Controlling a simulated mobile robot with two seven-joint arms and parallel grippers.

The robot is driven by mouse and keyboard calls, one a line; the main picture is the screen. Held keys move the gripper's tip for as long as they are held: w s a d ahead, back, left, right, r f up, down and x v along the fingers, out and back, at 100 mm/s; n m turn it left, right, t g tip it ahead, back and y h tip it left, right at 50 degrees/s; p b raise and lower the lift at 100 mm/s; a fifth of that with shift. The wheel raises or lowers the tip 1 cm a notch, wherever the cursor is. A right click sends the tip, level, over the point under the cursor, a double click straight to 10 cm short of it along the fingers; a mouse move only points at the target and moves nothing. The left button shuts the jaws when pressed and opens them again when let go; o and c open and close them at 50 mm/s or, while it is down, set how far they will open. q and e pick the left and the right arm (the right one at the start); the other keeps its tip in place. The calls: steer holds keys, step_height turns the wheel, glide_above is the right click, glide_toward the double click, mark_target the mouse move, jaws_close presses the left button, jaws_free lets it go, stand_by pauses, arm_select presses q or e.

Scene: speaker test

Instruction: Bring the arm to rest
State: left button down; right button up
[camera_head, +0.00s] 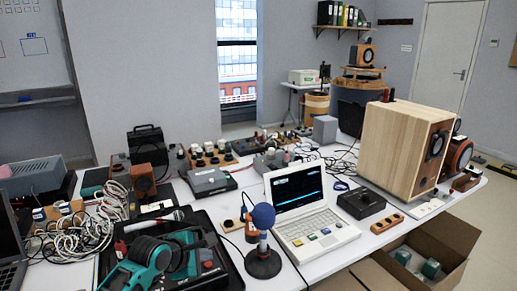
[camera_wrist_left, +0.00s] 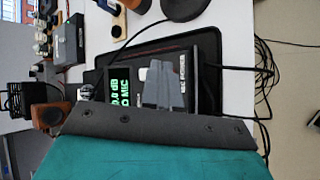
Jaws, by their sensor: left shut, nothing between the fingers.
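My left gripper (camera_head: 180,256) is at the lower left of the head view, in teal and black, over an open black case (camera_head: 228,262) on the table. In the left wrist view its grey fingers (camera_wrist_left: 165,82) are together with nothing between them. Behind them in that view lies the black case (camera_wrist_left: 205,50), with a green-lit display (camera_wrist_left: 121,90) partly showing. Whether the fingers touch anything in the case I cannot tell. My right gripper is not in view.
A blue microphone on a round stand (camera_head: 263,262) and a white laptop (camera_head: 312,225) stand right of the case. Tangled white cables (camera_head: 80,235) lie left. A large wooden speaker (camera_head: 400,150) stands at the right. A cardboard box (camera_head: 440,240) is below the table edge.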

arm_select(q)
steer(key=s+f+m, duration=0.4)
steer(key=s+m, duration=0.3)
steer(key=s, duration=0.2)
steer(key=s+a+f+m+t+y, duration=0.1)
steer(key=s+f+m, duration=0.2)
steer(key=s+m, duration=0.4)
steer(key=s+a+f+m+t+y, duration=0.1)
steer(key=s+f+m, duration=0.3)
steer(key=s+m, duration=0.3)
steer(key=s, duration=0.4)
steer(key=shift+a+f+m, duration=0.2)
steer(key=shift+f+m, duration=0.1)
steer(key=shift+f, duration=0.05)
